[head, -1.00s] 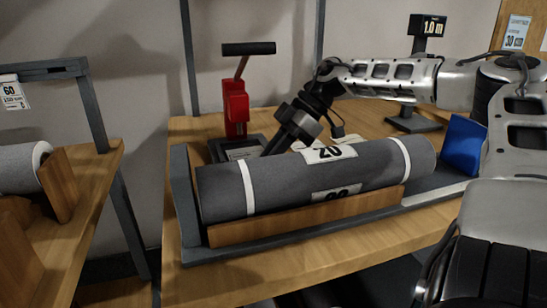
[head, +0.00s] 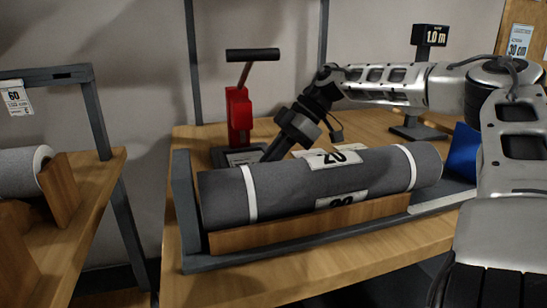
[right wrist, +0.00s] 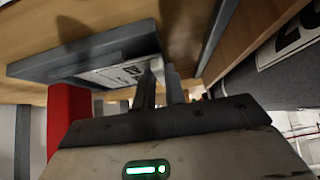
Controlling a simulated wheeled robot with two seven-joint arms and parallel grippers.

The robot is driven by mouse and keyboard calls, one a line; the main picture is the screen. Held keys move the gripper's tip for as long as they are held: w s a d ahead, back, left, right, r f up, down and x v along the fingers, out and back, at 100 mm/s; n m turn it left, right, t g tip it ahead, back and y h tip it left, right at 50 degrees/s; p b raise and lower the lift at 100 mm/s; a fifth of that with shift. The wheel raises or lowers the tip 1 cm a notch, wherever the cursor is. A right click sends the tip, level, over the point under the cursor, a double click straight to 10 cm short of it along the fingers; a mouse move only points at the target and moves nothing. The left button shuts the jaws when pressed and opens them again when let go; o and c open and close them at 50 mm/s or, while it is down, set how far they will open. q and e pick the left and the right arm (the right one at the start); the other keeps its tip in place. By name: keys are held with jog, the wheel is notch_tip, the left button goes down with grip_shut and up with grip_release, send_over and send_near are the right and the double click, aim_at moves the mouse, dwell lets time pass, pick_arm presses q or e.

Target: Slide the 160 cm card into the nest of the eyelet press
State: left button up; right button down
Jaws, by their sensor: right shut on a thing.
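The eyelet press (head: 239,115) is red with a dark lever handle and stands at the back left of the bench. Its dark base plate (right wrist: 40,66) also shows in the right wrist view. A white card (right wrist: 112,74) with a dark printed mark lies flat at this plate; its number is too small to read. In the head view the card (head: 245,156) shows only in part, behind the roll. My right gripper (right wrist: 158,88) is shut on the card's near edge, its fingers pointing at the press. I cannot tell how deep the card sits. My left gripper is not in view.
A grey roll (head: 300,188) with white bands and tags reading 20 lies in a wood-fronted cradle (head: 310,224) before the press. A blue block (head: 463,150) and a 1.0 m display (head: 430,35) stand at right. Another rack (head: 62,165) with a roll is at left.

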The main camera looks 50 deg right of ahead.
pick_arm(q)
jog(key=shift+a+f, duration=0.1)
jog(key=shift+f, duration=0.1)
pick_arm(e)
jog(key=shift+w+d, duration=0.35)
jog(key=shift+w, duration=0.45)
jog(key=c, duration=1.4)
grip_release()
